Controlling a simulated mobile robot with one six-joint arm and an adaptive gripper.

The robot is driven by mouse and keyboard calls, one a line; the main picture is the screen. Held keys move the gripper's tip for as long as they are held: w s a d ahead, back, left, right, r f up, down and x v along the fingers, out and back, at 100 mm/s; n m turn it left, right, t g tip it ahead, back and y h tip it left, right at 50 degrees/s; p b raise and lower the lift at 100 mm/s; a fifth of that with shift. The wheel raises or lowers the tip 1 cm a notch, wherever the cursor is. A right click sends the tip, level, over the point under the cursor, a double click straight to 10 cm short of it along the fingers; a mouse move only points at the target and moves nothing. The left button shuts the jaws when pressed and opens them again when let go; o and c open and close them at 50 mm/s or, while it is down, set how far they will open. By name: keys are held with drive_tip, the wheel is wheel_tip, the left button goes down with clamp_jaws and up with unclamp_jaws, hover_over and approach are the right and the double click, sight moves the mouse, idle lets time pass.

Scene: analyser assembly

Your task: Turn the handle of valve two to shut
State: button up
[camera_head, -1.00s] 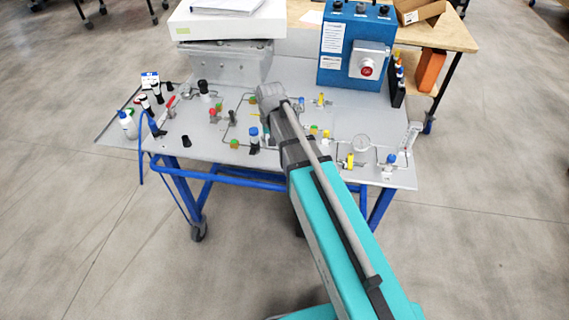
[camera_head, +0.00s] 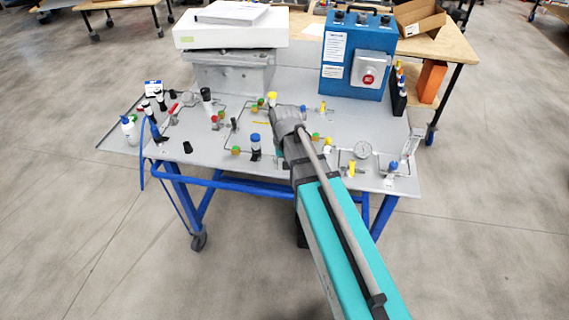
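Several small valves and fittings are mounted on the grey panel table (camera_head: 310,85). A yellow handle (camera_head: 272,98) stands just beyond the end of my arm. Another yellow handle (camera_head: 322,107) is to its right, and one more yellow handle (camera_head: 351,168) is near the front edge. A red handle (camera_head: 173,108) is on the left. I cannot read any label that marks valve two. My arm reaches over the middle of the panel, its grey wrist close to the first yellow handle. My gripper fingers are hidden by the arm, so contact cannot be seen.
A blue control box (camera_head: 345,50) with a red button stands at the back right. A white device (camera_head: 230,28) sits at the back left. Floor in front is clear.

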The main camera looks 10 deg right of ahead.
drive_tip(key=w+a+r+p, duration=0.4)
drive_tip(key=w, duration=0.3)
drive_tip(key=w+a+r+p, duration=0.4)
drive_tip(key=w, duration=0.4)
wheel_tip(320, 180, up, 5)
drive_tip(key=n+p, duration=0.2)
drive_tip(key=p, duration=0.3)
hover_over(234, 125)
drive_tip(key=shift+w, duration=0.15)
drive_tip(key=shift+f, duration=0.25)
wheel_tip(234, 125, down, 13)
drive_tip(key=b, duration=1.4)
drive_tip(key=shift+f, duration=0.2)
clamp_jaws()
